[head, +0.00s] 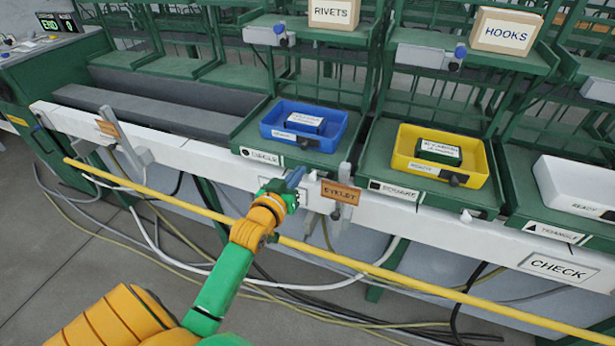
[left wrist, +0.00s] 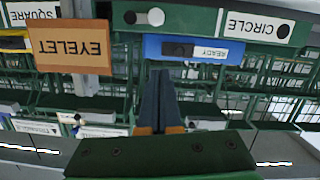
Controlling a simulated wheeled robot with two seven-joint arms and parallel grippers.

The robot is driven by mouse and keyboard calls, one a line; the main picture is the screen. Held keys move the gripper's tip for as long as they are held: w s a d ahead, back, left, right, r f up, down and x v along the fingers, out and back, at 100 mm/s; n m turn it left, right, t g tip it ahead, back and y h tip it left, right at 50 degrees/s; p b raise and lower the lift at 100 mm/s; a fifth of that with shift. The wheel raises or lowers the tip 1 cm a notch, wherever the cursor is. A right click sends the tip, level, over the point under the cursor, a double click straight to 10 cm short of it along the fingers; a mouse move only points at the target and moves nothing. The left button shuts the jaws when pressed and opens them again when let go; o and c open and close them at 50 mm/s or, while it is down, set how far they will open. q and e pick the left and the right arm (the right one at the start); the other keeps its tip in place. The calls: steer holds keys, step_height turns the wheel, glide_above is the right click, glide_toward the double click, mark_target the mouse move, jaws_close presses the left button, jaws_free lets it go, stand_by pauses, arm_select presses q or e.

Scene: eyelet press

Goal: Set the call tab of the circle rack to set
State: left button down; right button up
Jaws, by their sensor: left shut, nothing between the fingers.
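The circle rack (head: 222,145) is a green rack with a white circle label (head: 263,157) on its front lip. It holds a blue bin (head: 335,140). In the left wrist view, which is upside down, the circle label (left wrist: 255,27) shows beside a white round knob (left wrist: 155,16) and a small dark piece (left wrist: 130,17) on the rack's lip. These look like the call tab; I cannot read its setting. My left gripper (head: 296,177) is shut and empty, just in front of the lip; its fingers (left wrist: 160,75) point toward the blue bin's front. My right gripper is out of view.
A brown EYELET sign (head: 340,193) hangs just right of my left gripper. A yellow rail (head: 400,281) crosses in front of the white beam. The square rack with a yellow bin (head: 475,176) stands to the right. Cables hang below.

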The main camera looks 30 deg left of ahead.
arm_select(q)
steer(key=w+f+b, duration=0.1)
steer(key=w+f, duration=0.3)
steer(key=shift+w+a+f, duration=0.2)
steer(key=shift+w+f, duration=0.05)
steer(key=shift+f, duration=0.15)
